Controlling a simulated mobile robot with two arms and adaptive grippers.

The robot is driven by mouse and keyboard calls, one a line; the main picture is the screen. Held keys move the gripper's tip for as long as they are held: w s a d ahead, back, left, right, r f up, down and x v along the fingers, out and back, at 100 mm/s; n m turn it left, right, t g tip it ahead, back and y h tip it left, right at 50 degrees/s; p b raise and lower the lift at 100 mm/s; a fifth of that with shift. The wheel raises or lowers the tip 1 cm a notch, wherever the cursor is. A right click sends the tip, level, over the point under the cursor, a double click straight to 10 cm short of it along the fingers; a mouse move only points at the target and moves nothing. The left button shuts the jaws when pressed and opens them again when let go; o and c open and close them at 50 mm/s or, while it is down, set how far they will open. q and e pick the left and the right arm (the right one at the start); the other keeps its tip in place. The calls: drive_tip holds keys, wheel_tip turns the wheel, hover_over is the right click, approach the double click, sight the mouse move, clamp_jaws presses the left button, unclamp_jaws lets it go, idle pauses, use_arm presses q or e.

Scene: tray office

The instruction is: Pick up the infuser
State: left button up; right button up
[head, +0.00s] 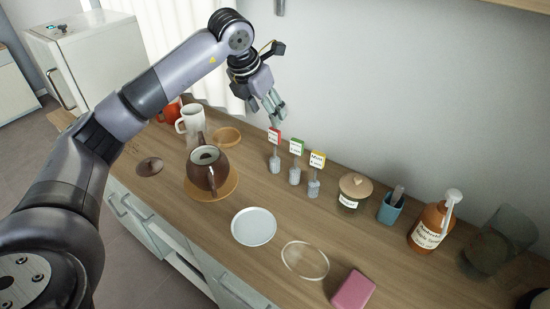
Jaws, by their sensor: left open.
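Three small metal infusers stand in a row on the wooden counter: one with a red tag (275,164), one with a green tag (295,175) and one with a yellow tag (314,187). My left gripper (276,113) comes in from the left with its fingers pointing down. It is open and appears empty. In the picture its fingertips are just above the red tag; I cannot tell how far apart they are in depth. My right gripper is not in view.
A brown teapot (207,170) on a wooden saucer (229,189), its lid (149,166) and mugs (190,121) are left. A white plate (254,227), glass disc (304,261) and pink block (353,290) lie in front. A jar (352,192), blue cup (390,208) and syrup bottle (431,226) stand right.

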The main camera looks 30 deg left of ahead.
sight(275, 130)
use_arm(q)
drive_tip(key=p+x, duration=0.1)
drive_tip(key=x, duration=0.3)
drive_tip(key=shift+w+f, duration=0.1)
drive_tip(key=shift+f, duration=0.15)
drive_tip(key=p+x, duration=0.1)
drive_tip(key=x, duration=0.2)
drive_tip(key=shift+w+d+f+p, duration=0.15)
drive_tip(key=shift+f+p, duration=0.15)
drive_tip(key=shift+p, duration=0.05)
drive_tip(key=shift+w+f, duration=0.2)
drive_tip(key=shift+f, duration=0.2)
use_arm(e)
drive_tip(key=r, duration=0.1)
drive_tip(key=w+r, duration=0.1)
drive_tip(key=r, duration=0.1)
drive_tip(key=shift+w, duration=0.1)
use_arm(q)
drive_tip(key=shift+c, duration=0.2)
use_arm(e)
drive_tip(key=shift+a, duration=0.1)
use_arm(q)
clamp_jaws()
